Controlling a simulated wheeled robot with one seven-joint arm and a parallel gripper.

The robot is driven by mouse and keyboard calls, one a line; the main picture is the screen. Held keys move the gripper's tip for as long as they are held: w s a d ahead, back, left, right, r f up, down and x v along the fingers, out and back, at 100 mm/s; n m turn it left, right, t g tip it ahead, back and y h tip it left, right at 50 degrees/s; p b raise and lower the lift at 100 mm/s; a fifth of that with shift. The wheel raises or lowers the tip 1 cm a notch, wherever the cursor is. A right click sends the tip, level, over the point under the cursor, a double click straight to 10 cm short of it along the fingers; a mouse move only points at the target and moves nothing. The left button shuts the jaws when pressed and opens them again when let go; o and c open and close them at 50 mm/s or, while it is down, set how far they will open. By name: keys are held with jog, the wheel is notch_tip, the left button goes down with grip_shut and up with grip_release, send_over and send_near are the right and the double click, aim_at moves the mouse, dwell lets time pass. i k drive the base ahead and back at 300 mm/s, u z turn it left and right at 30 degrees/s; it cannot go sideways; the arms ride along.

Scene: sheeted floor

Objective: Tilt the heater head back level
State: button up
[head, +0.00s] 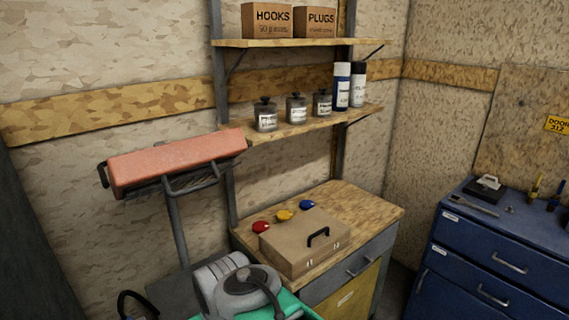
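The heater head (178,164) is a long salmon-red housing with dark ends, at the left of the head view. It sits on top of a grey post (178,230). In the picture its left end is lower than its right end, and its broad top and a narrower front side show. A dark bar handle (193,187) runs along its lower front edge, and a small dark loop sticks out at the left end. How far the head is tipped about its long axis is hard to tell.
A wooden bench (370,210) behind right holds a tan case (300,245) and red, yellow and blue small items. Shelves above carry jars, cans and boxes. A blue tool cabinet (490,250) stands at right. A dark panel (35,250) is at far left.

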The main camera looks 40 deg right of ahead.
aim_at(137, 174)
jog(key=z, duration=1.9)
jog(key=k, duration=1.65)
jog(key=u, duration=1.85)
jog(key=i, duration=0.5)
jog(key=u, duration=0.05)
